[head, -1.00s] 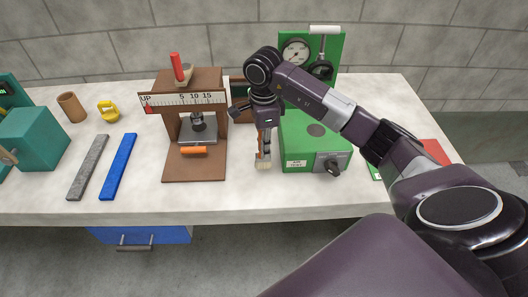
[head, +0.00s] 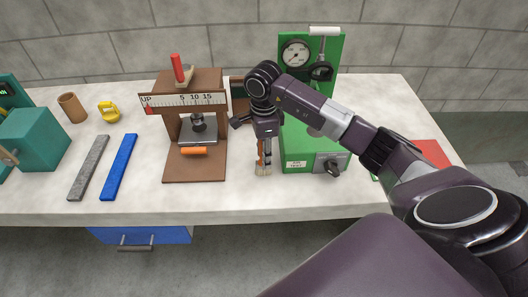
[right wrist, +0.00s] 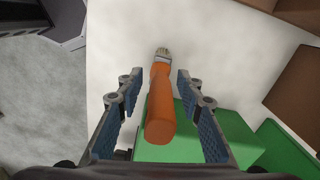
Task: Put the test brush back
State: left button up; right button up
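The test brush (right wrist: 160,108) has an orange handle and a pale bristle tip, and shows clearly in the right wrist view. It lies between the two fingers of my right gripper (right wrist: 158,115), with a gap on each side of the handle. The gripper is open around it. In the head view my right gripper (head: 264,158) points down at the pale bench, between the brown gauge stand and the green machine. The brush is mostly hidden by the fingers there; I cannot tell if it rests on the bench. My left gripper is not in view.
The green machine (head: 312,150) with a dial stands close to the right of the gripper. The brown gauge stand (head: 195,172) is to the left. A blue bar (head: 118,167), a grey bar (head: 88,167) and a yellow weight (head: 109,112) lie further left. The bench's front strip is clear.

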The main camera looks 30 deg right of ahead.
jog(key=shift+r, duration=0.3)
notch_tip(320, 180, up, 6)
jog(key=shift+w+b, duration=0.1)
jog(key=shift+b, duration=1.05)
notch_tip(320, 180, up, 4)
jog(key=shift+r, duration=0.85)
